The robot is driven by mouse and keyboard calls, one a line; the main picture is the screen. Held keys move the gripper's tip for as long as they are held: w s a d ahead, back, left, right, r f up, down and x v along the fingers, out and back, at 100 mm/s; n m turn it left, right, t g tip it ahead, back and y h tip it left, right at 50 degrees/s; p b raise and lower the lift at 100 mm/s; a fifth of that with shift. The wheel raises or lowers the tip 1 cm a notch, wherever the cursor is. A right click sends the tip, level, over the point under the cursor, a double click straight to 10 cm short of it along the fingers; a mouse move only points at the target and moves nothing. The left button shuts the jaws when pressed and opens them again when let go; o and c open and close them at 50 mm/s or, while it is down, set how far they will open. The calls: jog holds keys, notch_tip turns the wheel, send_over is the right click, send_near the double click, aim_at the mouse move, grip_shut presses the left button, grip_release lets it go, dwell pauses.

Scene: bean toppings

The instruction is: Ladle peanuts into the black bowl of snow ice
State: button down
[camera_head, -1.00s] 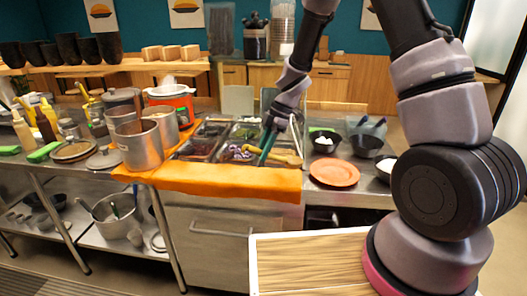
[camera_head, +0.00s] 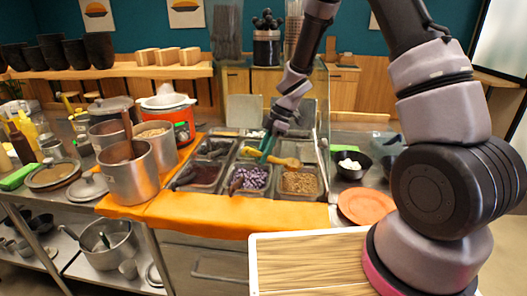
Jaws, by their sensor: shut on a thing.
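My gripper (camera_head: 268,148), with teal fingers, is shut on a yellow ladle (camera_head: 287,162) above the topping trays. The ladle's near end points right, over the back edge of the tray of tan-brown bits that look like peanuts (camera_head: 299,183). I cannot tell whether the ladle holds anything. A black bowl (camera_head: 352,174) with white snow ice (camera_head: 349,164) stands on the counter to the right of the trays, apart from my gripper.
A tray of purple-and-white beans (camera_head: 250,179) sits left of the peanuts. An orange plate (camera_head: 366,206) lies in front of the black bowl. Steel pots (camera_head: 128,180) stand at left by an orange cloth (camera_head: 200,215). My arm hides the counter's right side.

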aim_at(274, 160)
jog(key=shift+y, duration=0.4)
jog(key=f, duration=0.6)
jog(key=shift+d+f, duration=0.15)
jog(key=shift+d, duration=0.15)
jog(key=shift+w+d+f+h, duration=0.15)
jog(key=shift+d+f+h, duration=0.25)
jog(key=shift+f, duration=0.15)
jog(key=shift+w+d+f+h, duration=0.1)
jog(key=shift+d+f+h, duration=0.25)
jog(key=shift+f, duration=0.2)
jog(key=shift+w+d+f+h, duration=0.15)
jog(key=shift+d+f+h, duration=0.1)
jog(key=shift+d, duration=0.15)
jog(key=shift+w+d+f+h, duration=0.1)
jog(key=shift+w+d+f, duration=0.1)
jog(key=shift+d, duration=0.2)
jog(key=shift+t, duration=0.3)
jog(key=shift+r, duration=2.1)
jog(key=shift+s+r, duration=0.1)
jog(key=shift+r, duration=0.9)
jog(key=shift+a, duration=0.1)
